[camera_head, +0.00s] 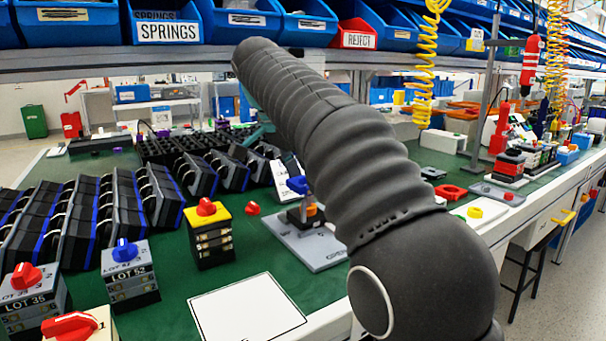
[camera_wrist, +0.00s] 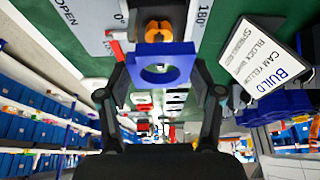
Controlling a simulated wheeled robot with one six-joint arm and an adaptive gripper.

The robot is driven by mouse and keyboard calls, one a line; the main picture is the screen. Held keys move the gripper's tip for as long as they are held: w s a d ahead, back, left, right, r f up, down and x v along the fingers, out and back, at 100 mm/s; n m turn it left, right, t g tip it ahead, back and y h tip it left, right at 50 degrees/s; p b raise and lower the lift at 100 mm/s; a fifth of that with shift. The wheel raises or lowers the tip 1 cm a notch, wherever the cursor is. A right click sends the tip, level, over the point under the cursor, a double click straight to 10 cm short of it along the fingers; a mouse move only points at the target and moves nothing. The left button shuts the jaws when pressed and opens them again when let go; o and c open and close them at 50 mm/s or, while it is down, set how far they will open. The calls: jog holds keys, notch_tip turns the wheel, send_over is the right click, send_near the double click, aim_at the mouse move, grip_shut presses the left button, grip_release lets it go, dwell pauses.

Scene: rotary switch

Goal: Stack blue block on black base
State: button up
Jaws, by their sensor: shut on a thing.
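A blue block (camera_wrist: 147,73) with a round hole is between the fingers of my gripper (camera_wrist: 161,78) in the wrist view; my gripper is shut on it. In the head view the blue block (camera_head: 297,185) shows left of my arm, above a black base (camera_head: 295,216) with an orange part (camera_head: 311,210). The base stands on a grey plate (camera_head: 318,253). The orange part (camera_wrist: 158,30) also shows beyond the block in the wrist view. My arm hides part of the base in the head view. I cannot tell whether block and base touch.
A yellow-topped switch (camera_head: 208,230) stands left of the plate, with a loose red knob (camera_head: 253,208) between them. A card (camera_wrist: 263,62) reading BUILD stands close by. A white square (camera_head: 246,310) lies in front. Racks of black units (camera_head: 85,215) fill the left.

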jog(key=shift+f+b, duration=0.55)
jog(key=shift+f, duration=0.35)
jog(key=o, duration=1.2)
jog(key=shift+c, duration=0.2)
jog(key=shift+r, duration=0.1)
